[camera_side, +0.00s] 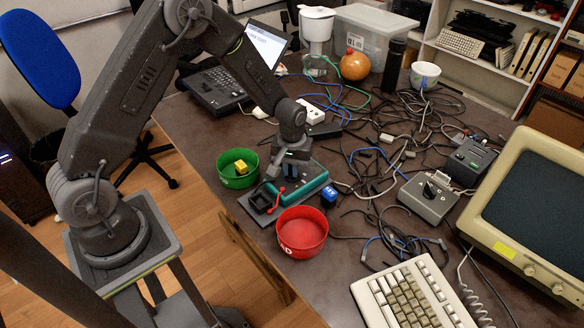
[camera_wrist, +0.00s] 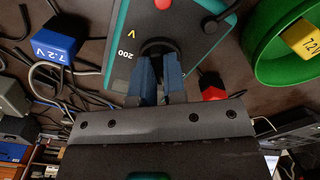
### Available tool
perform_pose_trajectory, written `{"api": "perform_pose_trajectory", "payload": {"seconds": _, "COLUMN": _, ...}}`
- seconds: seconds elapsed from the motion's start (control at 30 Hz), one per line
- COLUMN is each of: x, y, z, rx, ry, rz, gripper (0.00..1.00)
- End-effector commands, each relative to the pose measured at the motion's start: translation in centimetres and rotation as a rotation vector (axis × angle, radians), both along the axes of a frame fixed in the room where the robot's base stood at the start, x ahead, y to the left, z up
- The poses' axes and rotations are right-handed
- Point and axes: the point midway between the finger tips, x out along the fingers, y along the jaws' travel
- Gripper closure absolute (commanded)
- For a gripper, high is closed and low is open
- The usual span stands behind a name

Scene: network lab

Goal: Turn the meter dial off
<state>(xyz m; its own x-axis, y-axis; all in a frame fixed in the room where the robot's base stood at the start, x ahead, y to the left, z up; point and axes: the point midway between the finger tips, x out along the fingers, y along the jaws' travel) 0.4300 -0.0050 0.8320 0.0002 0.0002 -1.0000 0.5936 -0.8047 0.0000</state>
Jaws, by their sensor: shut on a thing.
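The meter (camera_side: 308,186) is a teal-edged box with a dark face, lying on the table below my gripper (camera_side: 291,176) in the side view. In the wrist view the meter's face (camera_wrist: 188,25) shows the marks "V" and "200" beside its round black dial (camera_wrist: 155,46). My gripper (camera_wrist: 157,72) comes down on the dial, and its two blue-grey fingers are shut on the dial's knob. The fingers hide most of the knob, so its pointing direction cannot be told.
A green bowl (camera_side: 226,179) holding a yellow block (camera_side: 241,168) stands left of the meter. A red bowl (camera_side: 293,243) stands in front. A blue 7.2 V block (camera_side: 329,196) sits to the right. Tangled cables (camera_side: 390,150) cover the table beyond. A keyboard (camera_side: 380,302) lies at front right.

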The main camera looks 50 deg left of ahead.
Motion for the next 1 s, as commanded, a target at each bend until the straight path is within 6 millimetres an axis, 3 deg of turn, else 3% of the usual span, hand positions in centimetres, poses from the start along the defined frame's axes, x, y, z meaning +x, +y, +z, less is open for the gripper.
{"api": "perform_pose_trajectory", "payload": {"seconds": 0.5, "x": -0.06, "y": -0.03, "z": 0.00, "rx": 0.000, "ry": 0.003, "rz": 0.397, "gripper": 1.00}}
{"api": "perform_pose_trajectory", "payload": {"seconds": 1.0, "x": -0.07, "y": -0.05, "z": -0.01, "rx": 0.000, "ry": 0.003, "rz": 0.509, "gripper": 1.00}}
